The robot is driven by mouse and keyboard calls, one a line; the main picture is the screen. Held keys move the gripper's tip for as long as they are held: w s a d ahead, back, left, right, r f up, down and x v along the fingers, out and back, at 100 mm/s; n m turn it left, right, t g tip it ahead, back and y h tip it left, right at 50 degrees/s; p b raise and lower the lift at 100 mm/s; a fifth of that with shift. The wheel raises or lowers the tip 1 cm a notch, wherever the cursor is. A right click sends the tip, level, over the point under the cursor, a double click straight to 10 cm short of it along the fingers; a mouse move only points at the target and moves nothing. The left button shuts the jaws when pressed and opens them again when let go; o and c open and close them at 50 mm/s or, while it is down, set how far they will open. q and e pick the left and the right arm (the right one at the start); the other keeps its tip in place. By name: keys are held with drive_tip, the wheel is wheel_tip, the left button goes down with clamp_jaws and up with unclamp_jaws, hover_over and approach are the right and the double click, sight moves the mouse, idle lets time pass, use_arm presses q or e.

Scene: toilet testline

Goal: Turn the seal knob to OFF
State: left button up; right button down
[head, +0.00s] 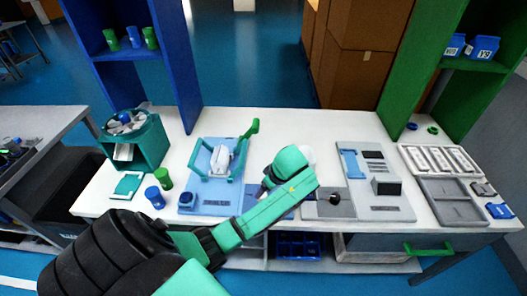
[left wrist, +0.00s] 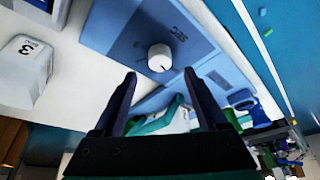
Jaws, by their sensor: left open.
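The seal knob (left wrist: 160,58) is a round white knob with a dark pointer line on a blue panel (left wrist: 200,45). Lettering and small marks are printed around it; I cannot read the OFF mark. My left gripper (left wrist: 160,75) is open, with its two black fingertips apart near the knob, one to each side of it in the picture. I cannot tell the remaining gap in depth. Nothing is between the fingers. In the head view my left arm covers the knob and the gripper. My right gripper is not in view.
A white box marked 3 (left wrist: 22,70) stands near the panel. The blue fixture with green clamp arms (head: 215,200) is left of my arm. A grey plate (head: 335,207) and grey fixture (head: 375,205) are to its right. Blue and green cups (head: 164,180) stand at left.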

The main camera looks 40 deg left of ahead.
use_arm(q)
drive_tip(key=p+v, duration=0.3)
drive_tip(key=v, duration=0.6)
drive_tip(key=shift+d+r+p, duration=0.2)
drive_tip(key=shift+r+p, duration=0.15)
